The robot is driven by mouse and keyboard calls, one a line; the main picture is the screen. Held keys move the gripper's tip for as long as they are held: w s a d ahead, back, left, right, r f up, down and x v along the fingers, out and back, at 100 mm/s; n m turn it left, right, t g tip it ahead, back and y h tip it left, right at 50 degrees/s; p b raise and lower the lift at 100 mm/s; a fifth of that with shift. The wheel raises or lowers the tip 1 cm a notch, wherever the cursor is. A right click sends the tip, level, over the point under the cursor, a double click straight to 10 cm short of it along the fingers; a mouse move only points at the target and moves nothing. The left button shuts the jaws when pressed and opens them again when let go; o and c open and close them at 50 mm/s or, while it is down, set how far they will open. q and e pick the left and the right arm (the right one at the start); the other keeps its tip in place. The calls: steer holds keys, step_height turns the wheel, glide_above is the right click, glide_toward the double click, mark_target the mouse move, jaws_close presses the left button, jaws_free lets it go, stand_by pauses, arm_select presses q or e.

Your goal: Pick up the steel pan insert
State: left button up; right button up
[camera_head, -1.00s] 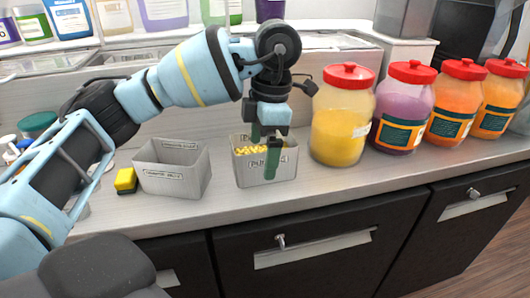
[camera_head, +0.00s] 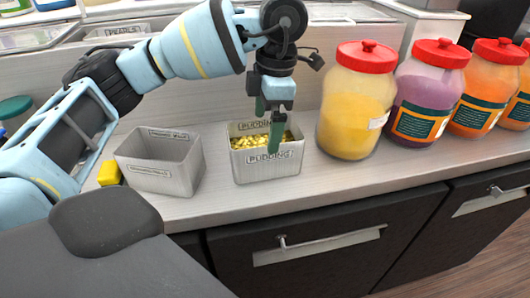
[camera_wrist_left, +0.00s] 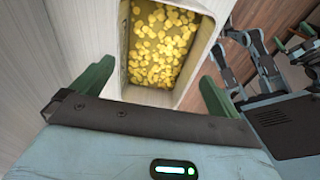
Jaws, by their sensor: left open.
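A grey rectangular pan insert (camera_head: 240,168) labelled "PUDDING" stands upright on the counter, holding yellow pieces. A second grey pan insert (camera_head: 180,180), which looks empty, stands to its left. My left gripper (camera_head: 267,124) points down at the pudding pan, its green fingers spread. One finger overlaps the pan's front wall in the head view; the other is over its back part. In the left wrist view the pan (camera_wrist_left: 188,88) lies just beyond and between the open fingers (camera_wrist_left: 152,92), with nothing held. Contact with the pan cannot be told.
Jars with red lids, one yellow (camera_head: 350,112) and one purple (camera_head: 428,95), stand close right of the pudding pan, with orange ones beyond. A yellow sponge-like block (camera_head: 109,173) lies at left. The counter (camera_head: 330,180) is clear in front of the jars.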

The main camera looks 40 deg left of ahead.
mark_target(263, 141)
arm_select(q)
steer(key=shift+a+f, duration=0.2)
steer(key=shift+f, duration=0.95)
steer(key=shift+a+f, duration=0.15)
steer(key=shift+f, duration=0.95)
steer(key=shift+s+f, duration=0.1)
steer(key=shift+f, duration=0.5)
arm_select(e)
steer(key=shift+w+r, duration=0.3)
steer(key=shift+w, duration=0.2)
arm_select(q)
steer(key=shift+c, duration=0.3)
steer(key=c, duration=1.2)
steer(key=shift+c, duration=0.3)
arm_select(e)
steer(key=shift+s, duration=0.2)
arm_select(q)
steer(key=shift+r, duration=0.1)
step_height(263, 141, up, 10)
steer(key=p, duration=0.1)
arm_select(e)
steer(key=shift+w+r, duration=0.4)
steer(key=shift+r, duration=0.1)
